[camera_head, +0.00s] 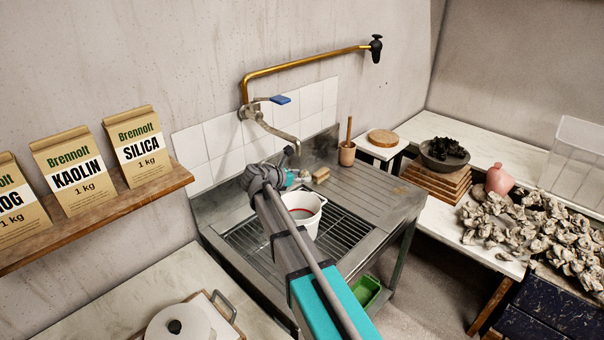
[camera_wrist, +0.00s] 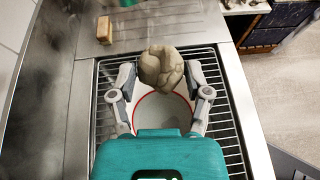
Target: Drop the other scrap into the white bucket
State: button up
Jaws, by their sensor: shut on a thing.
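A lumpy grey-tan clay scrap (camera_wrist: 162,67) sits between the fingertips of my gripper (camera_wrist: 161,76) in the wrist view. The fingers are shut on it from both sides. The white bucket (camera_wrist: 150,110) shows behind and below the scrap, with a red ring around its inside. In the head view the white bucket (camera_head: 311,227) stands upright on the sink's grate, partly covered by my arm. I cannot make out the held scrap in the head view. The scrap looks apart from the bucket, but its exact height is unclear.
A tan block (camera_wrist: 104,30) lies on the steel drainboard (camera_head: 371,190). The tap spout (camera_head: 283,138) hangs near my wrist. A heap of pale jagged pieces (camera_head: 530,225) covers the right-hand table.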

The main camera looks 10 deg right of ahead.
jog(key=shift+f, duration=0.25)
jog(key=shift+f+b, duration=2.8)
jog(key=shift+b, duration=0.2)
jog(key=o, duration=1.2)
jog(key=shift+s, duration=0.1)
